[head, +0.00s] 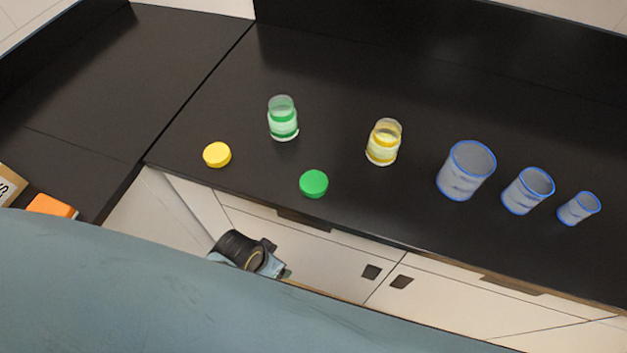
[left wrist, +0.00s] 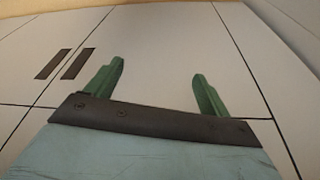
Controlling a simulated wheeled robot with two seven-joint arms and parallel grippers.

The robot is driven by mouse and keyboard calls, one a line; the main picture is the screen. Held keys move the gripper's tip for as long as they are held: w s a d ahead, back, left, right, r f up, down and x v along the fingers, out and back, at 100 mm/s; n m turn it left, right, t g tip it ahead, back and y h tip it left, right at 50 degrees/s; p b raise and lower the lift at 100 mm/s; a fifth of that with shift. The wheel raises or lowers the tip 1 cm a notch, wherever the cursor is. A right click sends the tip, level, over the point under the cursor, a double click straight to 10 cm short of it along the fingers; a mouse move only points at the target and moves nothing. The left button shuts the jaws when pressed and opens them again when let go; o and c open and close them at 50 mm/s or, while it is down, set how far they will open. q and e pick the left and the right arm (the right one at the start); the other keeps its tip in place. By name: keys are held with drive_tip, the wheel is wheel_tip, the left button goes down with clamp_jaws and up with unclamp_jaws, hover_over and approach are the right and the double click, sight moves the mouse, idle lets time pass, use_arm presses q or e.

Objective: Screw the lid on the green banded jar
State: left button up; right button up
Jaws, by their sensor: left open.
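The green banded jar (head: 283,120) stands upright and without a lid on the black counter, left of centre in the head view. A green lid (head: 314,184) lies flat near the counter's front edge, to the right of and nearer than that jar. My left gripper (left wrist: 158,85) is open and empty in the left wrist view, its two green fingers spread before white cabinet doors. My right gripper is not in view.
A yellow banded jar (head: 383,143) stands open to the right, and a yellow lid (head: 217,155) lies at the left. Several blue-rimmed beakers, the largest one (head: 466,171) nearest the jars, stand farther right. An orange box (head: 52,206) is at the far left. The counter's back is clear.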

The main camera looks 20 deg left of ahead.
use_arm(q)
drive_tip(key=w+d+r+m+h, duration=0.1)
drive_tip(key=w+d+r+m, duration=0.15)
drive_tip(key=r, duration=0.85)
drive_tip(key=w+d+r+m+h, duration=0.1)
drive_tip(key=d+r, duration=0.2)
drive_tip(key=r, duration=0.7)
drive_tip(key=w+d+r+m+h, duration=0.1)
drive_tip(key=w+d+r+m, duration=0.4)
drive_tip(key=m, duration=0.3)
drive_tip(key=w+a+r+m+g+y, duration=0.3)
drive_tip(key=w+a+r+m+y, duration=0.1)
drive_tip(key=w+a+r+m, duration=0.1)
drive_tip(key=w+r+m, duration=0.1)
drive_tip(key=w+m, duration=0.1)
drive_tip(key=m, duration=0.1)
drive_tip(key=shift+a+r, duration=0.15)
drive_tip(key=shift+r, duration=0.05)
drive_tip(key=shift+f, duration=0.1)
hover_over(309, 178)
wheel_tip(309, 178, down, 8)
drive_tip(key=shift+b, duration=0.3)
